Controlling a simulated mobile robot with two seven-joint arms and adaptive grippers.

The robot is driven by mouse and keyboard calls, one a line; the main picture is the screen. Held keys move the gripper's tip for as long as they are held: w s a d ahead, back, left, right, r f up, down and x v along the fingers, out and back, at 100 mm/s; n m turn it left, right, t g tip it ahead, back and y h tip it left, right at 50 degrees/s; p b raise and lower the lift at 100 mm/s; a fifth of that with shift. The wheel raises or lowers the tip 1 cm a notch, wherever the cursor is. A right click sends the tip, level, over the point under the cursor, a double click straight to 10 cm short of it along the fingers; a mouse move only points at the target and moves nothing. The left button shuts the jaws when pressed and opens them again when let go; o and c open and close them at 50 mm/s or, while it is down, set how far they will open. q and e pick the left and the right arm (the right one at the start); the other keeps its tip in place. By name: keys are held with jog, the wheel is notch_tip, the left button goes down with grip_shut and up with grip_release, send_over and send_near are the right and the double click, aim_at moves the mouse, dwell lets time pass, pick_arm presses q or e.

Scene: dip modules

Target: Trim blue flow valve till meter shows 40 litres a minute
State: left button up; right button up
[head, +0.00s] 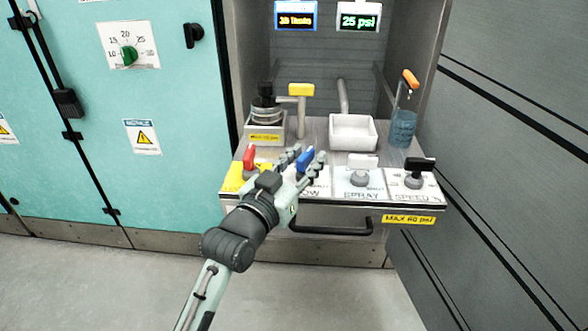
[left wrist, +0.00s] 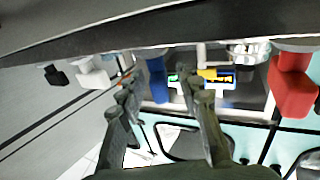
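The blue valve handle (head: 306,158) stands on the panel's front strip, above a label ending in "OW". In the left wrist view the blue handle (left wrist: 157,82) shows between my fingertips. My left gripper (head: 304,163) is open at the handle; its fingers (left wrist: 162,84) lie on either side with gaps visible. Whether a finger touches it I cannot tell. The flow meter (head: 296,16) is the orange-lit display at the top, its digits too small to read surely. The green display (head: 358,17) beside it reads 25 psi. My right gripper is out of view.
A red handle (head: 249,156) stands left of the blue one; a white (head: 362,161) and a black handle (head: 419,164) stand to the right. Behind are a white basin (head: 353,132) and a blue-liquid beaker (head: 402,129). A black bar handle (head: 330,230) juts out in front.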

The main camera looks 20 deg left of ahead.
pick_arm(q)
jog(key=s+a, duration=0.1)
jog(key=s, duration=1)
jog(key=shift+s+a, duration=0.25)
jog(key=shift+a, duration=0.05)
